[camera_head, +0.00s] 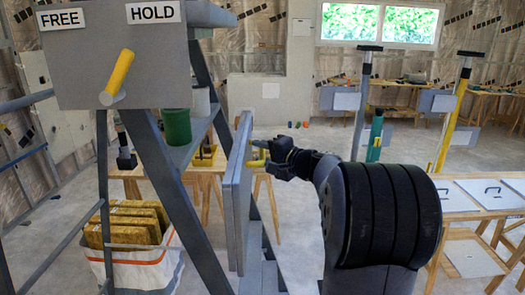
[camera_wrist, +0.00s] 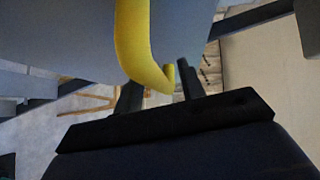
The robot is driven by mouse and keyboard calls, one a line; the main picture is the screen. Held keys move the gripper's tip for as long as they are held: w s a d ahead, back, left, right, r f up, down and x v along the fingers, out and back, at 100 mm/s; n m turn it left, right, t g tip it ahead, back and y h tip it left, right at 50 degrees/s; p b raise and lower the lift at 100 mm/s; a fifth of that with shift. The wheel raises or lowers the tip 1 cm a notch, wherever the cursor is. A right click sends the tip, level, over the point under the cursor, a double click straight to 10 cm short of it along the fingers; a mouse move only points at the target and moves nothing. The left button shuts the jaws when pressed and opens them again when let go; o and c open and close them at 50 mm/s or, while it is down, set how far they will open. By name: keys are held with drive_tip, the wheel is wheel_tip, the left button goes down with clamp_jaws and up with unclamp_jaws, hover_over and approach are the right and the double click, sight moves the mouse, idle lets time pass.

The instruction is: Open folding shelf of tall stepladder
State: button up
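The tall grey stepladder (camera_head: 172,190) stands at the left in the head view. Its folding shelf, a grey panel (camera_head: 236,195), hangs almost upright on the ladder's right side. A yellow handle (camera_head: 257,160) sticks out from the panel; in the wrist view the curved yellow handle (camera_wrist: 140,45) is close up. My gripper (camera_head: 272,158) is at this handle. In the wrist view my gripper (camera_wrist: 158,92) has its dark fingers apart, with the handle's lower bend between them and a narrow gap beside the right finger. Firm contact cannot be made out.
A grey box with FREE and HOLD labels and a yellow lever (camera_head: 118,75) tops the ladder. A green can (camera_head: 177,127) stands on a ladder ledge. A white-and-orange bin (camera_head: 135,262) is below. A wooden table (camera_head: 470,205) with flat panels stands right.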

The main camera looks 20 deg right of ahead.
drive_tip(key=shift+c, duration=0.5)
clamp_jaws()
